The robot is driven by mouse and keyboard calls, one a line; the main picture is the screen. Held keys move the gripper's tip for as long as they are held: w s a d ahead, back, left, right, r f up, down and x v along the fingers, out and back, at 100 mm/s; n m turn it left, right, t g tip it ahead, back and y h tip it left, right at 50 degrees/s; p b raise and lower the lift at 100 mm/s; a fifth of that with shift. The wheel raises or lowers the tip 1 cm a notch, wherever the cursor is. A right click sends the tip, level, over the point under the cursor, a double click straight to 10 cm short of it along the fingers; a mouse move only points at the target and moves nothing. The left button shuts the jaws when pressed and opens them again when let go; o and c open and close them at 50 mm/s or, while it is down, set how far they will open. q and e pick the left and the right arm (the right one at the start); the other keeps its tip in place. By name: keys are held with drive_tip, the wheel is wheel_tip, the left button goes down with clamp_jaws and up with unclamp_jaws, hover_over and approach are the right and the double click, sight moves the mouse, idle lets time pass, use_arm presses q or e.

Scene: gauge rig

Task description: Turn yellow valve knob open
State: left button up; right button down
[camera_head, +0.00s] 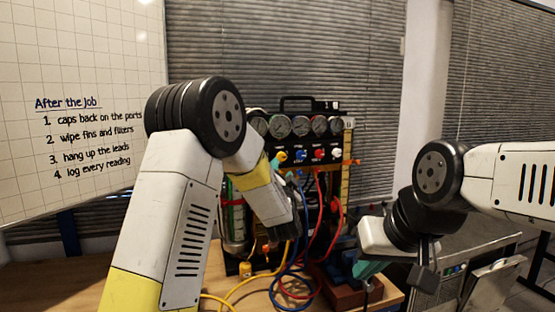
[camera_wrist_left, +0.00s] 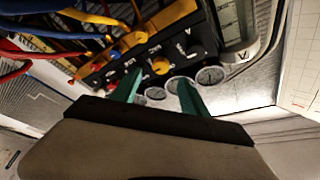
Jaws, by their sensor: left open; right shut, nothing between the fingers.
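The yellow valve knob (camera_head: 283,156) is on the black front panel of the gauge rig (camera_head: 296,137), at the left of a row of knobs. In the left wrist view the yellow knob (camera_wrist_left: 161,66) lies just past my left fingertips, in line with the gap between them. My left gripper (camera_head: 275,162) is open, its green fingers (camera_wrist_left: 158,88) spread at the panel. I cannot tell whether they touch the knob. My right gripper (camera_head: 369,270) is shut and empty, low at the right, away from the panel.
Several round gauges (camera_head: 301,126) sit above the knobs. Red, blue and yellow hoses (camera_head: 322,215) hang from the panel over the wooden bench (camera_head: 170,283). A whiteboard (camera_head: 85,70) stands at the left. A brown block (camera_head: 350,293) is below my right gripper.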

sight(282, 158)
use_arm(q)
drive_tip(key=shift+x, duration=3.95)
drive_tip(key=shift+r, duration=0.1)
clamp_jaws()
